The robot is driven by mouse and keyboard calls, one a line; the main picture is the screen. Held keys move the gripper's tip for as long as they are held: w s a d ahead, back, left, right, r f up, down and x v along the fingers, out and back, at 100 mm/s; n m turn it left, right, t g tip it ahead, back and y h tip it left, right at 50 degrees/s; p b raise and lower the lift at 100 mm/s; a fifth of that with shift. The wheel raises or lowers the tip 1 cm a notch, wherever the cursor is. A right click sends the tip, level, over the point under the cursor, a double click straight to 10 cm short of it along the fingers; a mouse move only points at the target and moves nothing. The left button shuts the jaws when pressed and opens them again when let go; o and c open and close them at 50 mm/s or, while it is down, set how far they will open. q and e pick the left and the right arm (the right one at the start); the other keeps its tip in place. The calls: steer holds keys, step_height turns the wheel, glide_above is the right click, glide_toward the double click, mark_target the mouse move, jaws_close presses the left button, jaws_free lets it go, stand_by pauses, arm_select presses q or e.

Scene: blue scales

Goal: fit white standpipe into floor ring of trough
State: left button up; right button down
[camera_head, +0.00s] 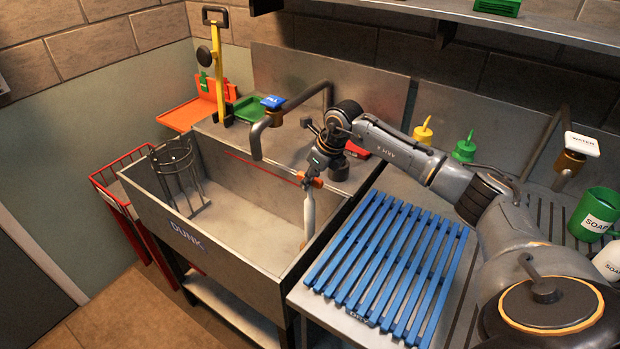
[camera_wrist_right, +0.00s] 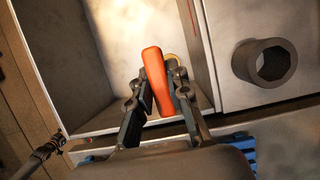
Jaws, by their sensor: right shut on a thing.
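My right gripper (camera_head: 316,172) is shut on the orange top of the white standpipe (camera_head: 309,215) above the right part of the trough (camera_head: 235,262). The pipe hangs down nearly upright into the trough, its lower end near the right wall. In the right wrist view my right gripper (camera_wrist_right: 158,92) has a finger on each side of the orange top (camera_wrist_right: 154,72). The contact at the pipe's lower end is not clear.
A dark wire cage (camera_head: 180,175) stands at the trough's left end, beside a red rack (camera_head: 112,190). A blue slatted mat (camera_head: 390,262) lies on the right counter. A curved tap (camera_head: 258,135) reaches over the trough's back edge. A dark collar (camera_wrist_right: 268,62) sits on the ledge.

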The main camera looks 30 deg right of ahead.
steer(key=shift+f+b, duration=0.65)
steer(key=shift+f, duration=0.25)
steer(key=c, duration=1.2)
jaws_free()
steer(key=shift+f, duration=0.1)
steer(key=v, duration=1.2)
